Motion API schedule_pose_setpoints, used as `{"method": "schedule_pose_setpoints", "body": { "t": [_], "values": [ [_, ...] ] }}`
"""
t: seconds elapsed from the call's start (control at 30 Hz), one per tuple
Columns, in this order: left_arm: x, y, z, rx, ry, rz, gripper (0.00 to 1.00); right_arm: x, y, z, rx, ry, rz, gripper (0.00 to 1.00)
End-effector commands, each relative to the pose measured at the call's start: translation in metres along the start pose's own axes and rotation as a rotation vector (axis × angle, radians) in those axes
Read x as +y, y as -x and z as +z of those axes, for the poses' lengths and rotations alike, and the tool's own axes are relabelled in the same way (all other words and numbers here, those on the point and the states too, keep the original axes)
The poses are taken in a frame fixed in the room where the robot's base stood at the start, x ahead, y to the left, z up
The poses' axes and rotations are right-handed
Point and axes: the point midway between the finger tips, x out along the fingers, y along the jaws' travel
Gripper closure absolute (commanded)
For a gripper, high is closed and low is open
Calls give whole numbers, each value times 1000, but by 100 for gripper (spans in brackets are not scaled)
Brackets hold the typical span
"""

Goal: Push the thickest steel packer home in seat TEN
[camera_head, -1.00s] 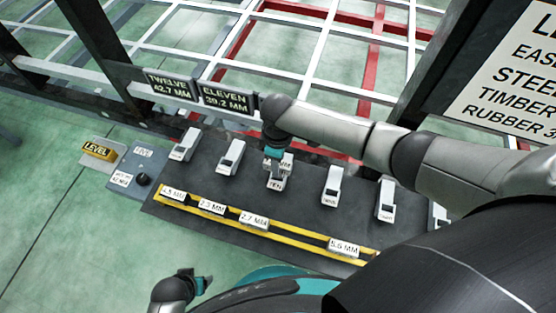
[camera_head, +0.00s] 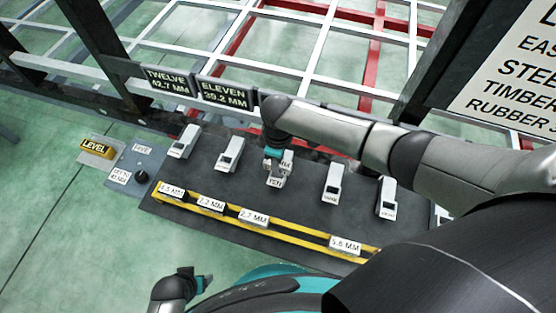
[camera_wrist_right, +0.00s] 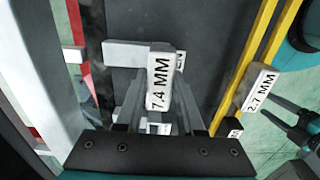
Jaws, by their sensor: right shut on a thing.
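My right gripper (camera_head: 275,160) is over the grey seat marked TEN (camera_head: 275,183), in the middle of the dark bench. It is shut on a packer with a white 7.4 MM label; the packer also shows between the fingers in the right wrist view (camera_wrist_right: 160,80). The packer is at the seat, but how deep it sits is hidden. The TEN label shows partly behind it in the right wrist view. My left gripper (camera_head: 203,284) is low at the left, away from the bench. Its two fingers show apart and empty in the right wrist view (camera_wrist_right: 283,112).
A yellow-edged rack (camera_head: 290,236) along the bench front has labels including 2.7 MM and 5.6 MM. Other grey seats (camera_head: 230,154) stand on both sides of TEN. Signs TWELVE and ELEVEN (camera_head: 222,93) hang on the chassis rail behind. A LEVEL block (camera_head: 96,147) is at left.

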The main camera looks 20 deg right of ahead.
Motion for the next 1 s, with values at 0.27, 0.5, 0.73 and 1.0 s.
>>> {"method": "schedule_pose_setpoints", "body": {
  "t": [0.27,0.5,0.73,1.0],
  "values": [
    [0,-5,1,0,0,0,29,0,-7,-1,2,1,1,100],
    [0,-9,2,0,0,0,29,0,-13,-1,1,1,0,100],
    [0,-13,3,0,0,0,29,0,-19,-1,1,1,0,100],
    [1,-18,4,0,0,0,29,0,-26,-1,2,1,1,100]
  ]
}}
